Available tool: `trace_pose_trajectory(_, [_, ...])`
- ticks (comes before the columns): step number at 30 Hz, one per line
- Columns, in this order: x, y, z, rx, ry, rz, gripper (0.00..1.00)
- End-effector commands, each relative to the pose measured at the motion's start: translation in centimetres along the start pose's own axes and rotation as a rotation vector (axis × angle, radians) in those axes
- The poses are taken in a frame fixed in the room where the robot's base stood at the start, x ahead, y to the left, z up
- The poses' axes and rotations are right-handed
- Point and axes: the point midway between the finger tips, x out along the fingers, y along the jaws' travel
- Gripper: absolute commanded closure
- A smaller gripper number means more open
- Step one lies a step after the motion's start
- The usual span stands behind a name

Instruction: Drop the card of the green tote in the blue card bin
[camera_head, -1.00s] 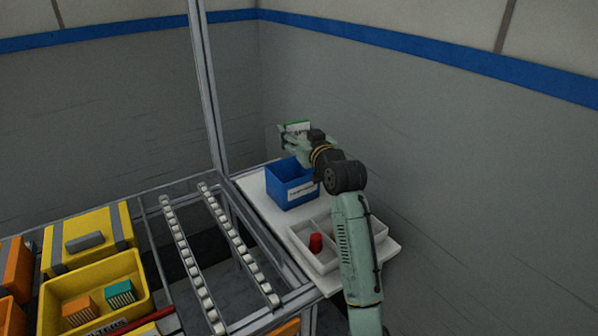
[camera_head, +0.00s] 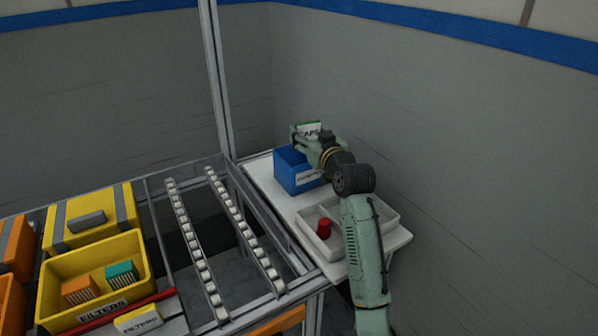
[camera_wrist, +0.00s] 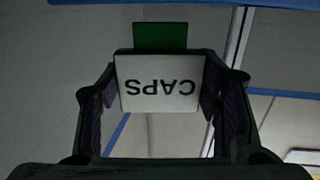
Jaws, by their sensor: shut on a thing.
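A white card marked "CAPS" with a green edge (camera_wrist: 160,85) is held between the fingers of my gripper (camera_wrist: 160,100) in the wrist view, where its lettering is upside down. In the head view the card (camera_head: 311,130) stands up at the gripper's end. My gripper (camera_head: 304,138) is shut on it, just above the blue card bin (camera_head: 292,173). The bin is an open box with a white label, on a white shelf. The gripper and my arm hide part of the bin's top. The green tote is not in view.
A white divided tray (camera_head: 318,243) with a red piece (camera_head: 324,228) lies beside the bin on the shelf (camera_head: 265,180), partly behind my arm. A roller rack (camera_head: 225,240) and yellow totes (camera_head: 95,285) are to the left. The grey wall stands behind the shelf.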

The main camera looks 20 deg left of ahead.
Motion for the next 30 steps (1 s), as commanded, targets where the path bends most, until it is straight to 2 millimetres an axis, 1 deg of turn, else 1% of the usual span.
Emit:
trace_pose_trajectory(2, [0.0,0.0,-0.1,0.000,0.000,0.000,0.63])
trace_pose_trajectory(3, [0.0,0.0,-0.1,0.000,0.000,0.000,0.40])
trace_pose_trajectory(13, [0.0,0.0,-0.1,0.000,0.000,0.000,0.18])
trace_pose_trajectory(23, [-0.1,0.0,0.0,0.001,0.000,0.000,0.18])
trace_pose_trajectory(26, [-0.9,0.1,-0.1,0.001,0.000,0.001,0.18])
trace_pose_trajectory(29, [-2.6,0.2,0.0,0.002,0.001,0.003,0.18])
trace_pose_trajectory(30, [-3.4,0.1,-0.1,0.001,0.002,0.002,0.18])
